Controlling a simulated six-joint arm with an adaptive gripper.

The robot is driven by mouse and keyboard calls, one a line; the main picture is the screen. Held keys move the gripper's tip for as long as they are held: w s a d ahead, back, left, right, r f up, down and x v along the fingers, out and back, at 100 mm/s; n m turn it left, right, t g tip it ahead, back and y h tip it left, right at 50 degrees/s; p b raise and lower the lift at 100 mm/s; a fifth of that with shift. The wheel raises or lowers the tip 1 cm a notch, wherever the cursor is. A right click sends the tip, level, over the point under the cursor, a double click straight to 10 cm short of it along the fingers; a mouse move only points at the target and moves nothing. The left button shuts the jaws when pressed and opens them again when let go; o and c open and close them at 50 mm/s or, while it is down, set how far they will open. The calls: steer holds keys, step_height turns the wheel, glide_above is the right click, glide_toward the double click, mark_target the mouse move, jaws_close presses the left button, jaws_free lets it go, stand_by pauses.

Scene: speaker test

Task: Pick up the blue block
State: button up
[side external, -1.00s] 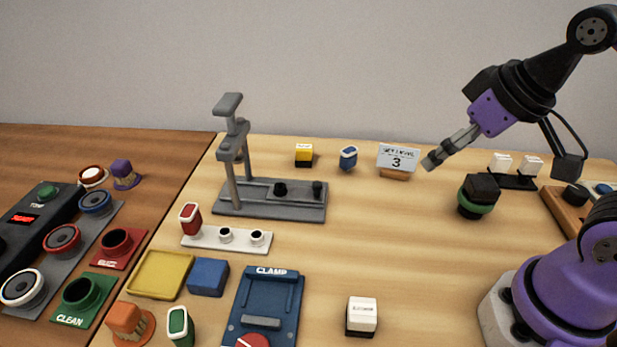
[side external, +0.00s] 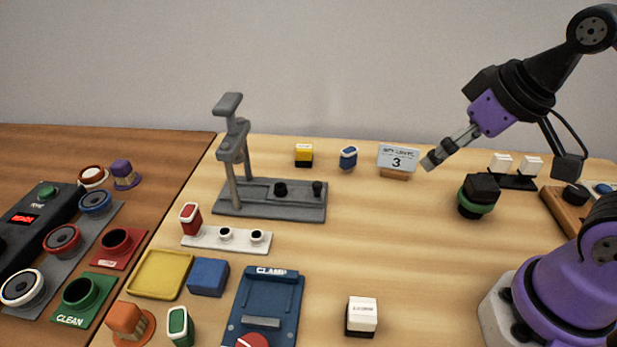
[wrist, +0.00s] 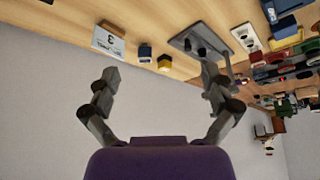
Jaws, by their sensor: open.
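A plain blue block (side external: 208,277) lies on the light wooden table in the side external view, close beside the right edge of a yellow tray (side external: 160,274). My gripper (side external: 437,158) is held up in the air at the right back, near the number 3 sign and far from the block. In the wrist view my gripper (wrist: 160,75) has its two fingers spread wide with nothing between them.
A blue clamp fixture (side external: 265,305) stands right of the block, and a white rack (side external: 225,239) lies behind it. A tall grey stand (side external: 270,200), a small blue-and-white piece (side external: 348,158) and the number 3 sign (side external: 397,158) are further back. The table's middle is clear.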

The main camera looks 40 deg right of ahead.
steer(key=w+a+n+y, duration=0.1)
steer(key=w+a+n, duration=0.2)
steer(key=w+a, duration=0.4)
steer(key=n+g+y, duration=0.2)
steer(key=n, duration=0.4)
glide_toward(207, 272)
steer(key=x, duration=0.3)
steer(key=shift+w+d+f, duration=0.1)
steer(key=shift+w+f, duration=0.1)
steer(key=shift+w, duration=0.1)
steer(key=x, duration=0.6)
steer(key=shift+s, duration=0.2)
steer(key=c, duration=1.3)
